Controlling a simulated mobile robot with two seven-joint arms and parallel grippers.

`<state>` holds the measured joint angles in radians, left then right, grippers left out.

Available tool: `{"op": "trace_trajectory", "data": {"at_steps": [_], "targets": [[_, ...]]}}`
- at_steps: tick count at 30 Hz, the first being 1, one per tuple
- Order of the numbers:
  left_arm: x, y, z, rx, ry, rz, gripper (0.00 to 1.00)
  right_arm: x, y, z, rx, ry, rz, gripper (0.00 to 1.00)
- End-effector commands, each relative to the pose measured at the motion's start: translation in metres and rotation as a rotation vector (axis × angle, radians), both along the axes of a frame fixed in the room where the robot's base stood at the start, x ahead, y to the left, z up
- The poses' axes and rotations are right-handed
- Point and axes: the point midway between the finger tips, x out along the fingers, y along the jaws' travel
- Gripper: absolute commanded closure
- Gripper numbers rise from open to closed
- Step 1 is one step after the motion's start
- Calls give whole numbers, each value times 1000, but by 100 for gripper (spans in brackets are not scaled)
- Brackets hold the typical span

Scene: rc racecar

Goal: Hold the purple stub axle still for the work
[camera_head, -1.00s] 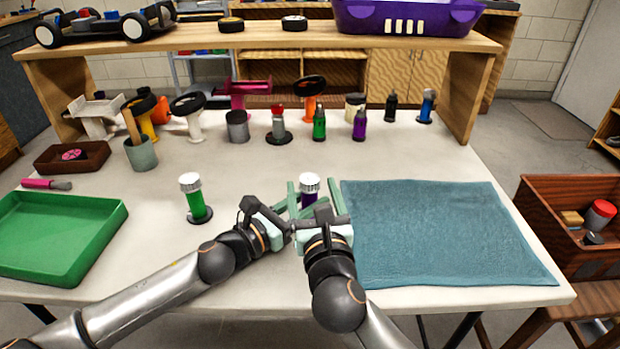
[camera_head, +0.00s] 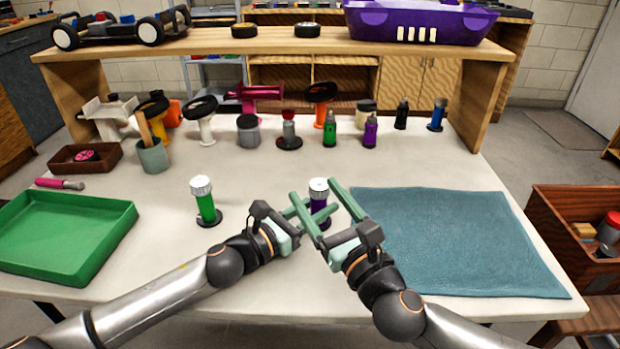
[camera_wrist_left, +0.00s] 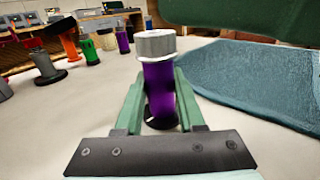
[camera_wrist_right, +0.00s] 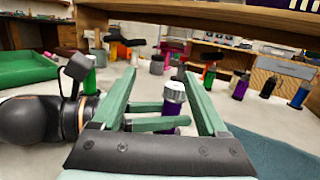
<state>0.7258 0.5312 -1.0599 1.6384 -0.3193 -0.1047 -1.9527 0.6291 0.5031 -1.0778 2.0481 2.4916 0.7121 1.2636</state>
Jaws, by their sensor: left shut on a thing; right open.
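The purple stub axle (camera_head: 319,205) stands upright on the table, with a ribbed silver-white cap (camera_head: 318,185) on top. It also shows in the left wrist view (camera_wrist_left: 160,88) and in the right wrist view (camera_wrist_right: 171,108). My left gripper (camera_head: 309,214) is shut on its purple shaft below the cap; in the left wrist view the green fingers (camera_wrist_left: 158,100) lie on both sides of the shaft. My right gripper (camera_head: 314,205) is open, its fingers spread wide around the axle's area without holding it. The axle's foot is partly hidden by the fingers.
A green stub axle (camera_head: 205,203) with a similar cap stands to the left. A green tray (camera_head: 110,240) lies far left, a blue towel (camera_head: 450,240) on the right. Bottles and car parts stand along the back beneath a wooden shelf (camera_head: 280,42).

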Motion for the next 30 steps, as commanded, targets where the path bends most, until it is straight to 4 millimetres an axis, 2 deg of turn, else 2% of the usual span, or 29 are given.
{"op": "trace_trajectory", "data": {"at_steps": [9, 15, 20, 30], "targets": [[0, 0, -1, 0, 1, 0, 100, -6, -41, -18, -40, 93, 146, 24], [0, 0, 0, 0, 1, 0, 100, -7, -54, -24, -36, 139, 168, 24], [0, 0, 0, 0, 1, 0, 100, 2, -48, -24, -34, 143, 170, 24], [0, 0, 0, -1, 1, -1, 100, 50, -8, -24, -37, 141, 171, 24]]}}
